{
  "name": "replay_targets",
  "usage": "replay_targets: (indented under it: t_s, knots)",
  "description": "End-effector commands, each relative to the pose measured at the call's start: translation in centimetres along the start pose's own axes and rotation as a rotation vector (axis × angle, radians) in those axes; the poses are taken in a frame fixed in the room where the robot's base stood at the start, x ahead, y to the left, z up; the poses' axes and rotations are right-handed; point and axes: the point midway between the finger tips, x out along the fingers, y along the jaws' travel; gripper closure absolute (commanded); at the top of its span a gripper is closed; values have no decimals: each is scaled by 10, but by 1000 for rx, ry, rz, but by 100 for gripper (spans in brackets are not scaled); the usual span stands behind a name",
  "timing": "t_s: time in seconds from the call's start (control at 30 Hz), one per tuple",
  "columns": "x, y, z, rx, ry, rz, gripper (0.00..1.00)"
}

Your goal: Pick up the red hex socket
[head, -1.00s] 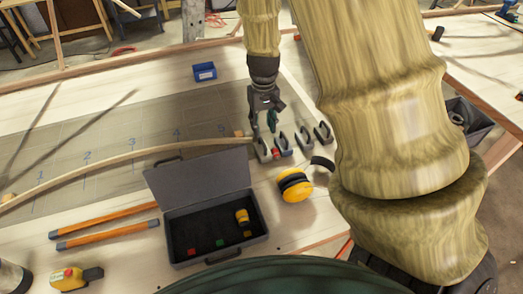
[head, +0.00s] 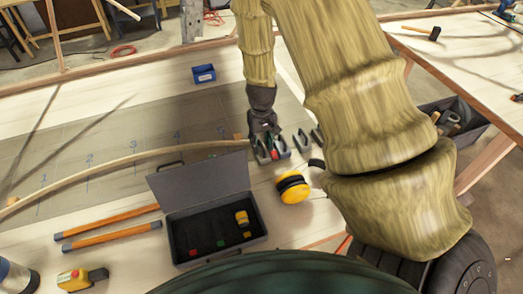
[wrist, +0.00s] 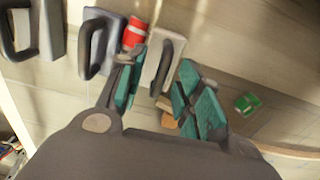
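The red hex socket (wrist: 134,32), a small red cylinder with a pale band, lies between two grey blocks with dark handles in the wrist view. It shows as a small red spot (head: 275,154) beside my gripper in the head view. My gripper (wrist: 162,92) is open, with green-padded fingers spread and nothing visible held between them. The socket is beyond the left fingertip, not between the fingers. In the head view my gripper (head: 265,152) is low over the row of grey blocks.
Grey handled blocks (wrist: 163,66) stand close around the socket. A small green piece (wrist: 247,103) lies to the right. An open grey toolbox (head: 172,222) and a yellow-black round item (head: 293,188) are nearer me. A bent lath (head: 130,160) ends near the gripper. A blue bin (head: 204,73) stands behind.

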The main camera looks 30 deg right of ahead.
Motion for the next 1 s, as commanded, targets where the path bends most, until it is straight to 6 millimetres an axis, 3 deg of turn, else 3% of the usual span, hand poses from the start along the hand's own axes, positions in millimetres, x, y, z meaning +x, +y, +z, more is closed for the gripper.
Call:
replay_targets:
  t_s: [0.2,0.5,0.7,1.0]
  knots:
    - [13,0,0,1,0,-1,65]
    - [16,0,0,0,1,0,65]
    - [16,0,0,0,1,0,100]
    - [15,0,0,1,2,0,100]
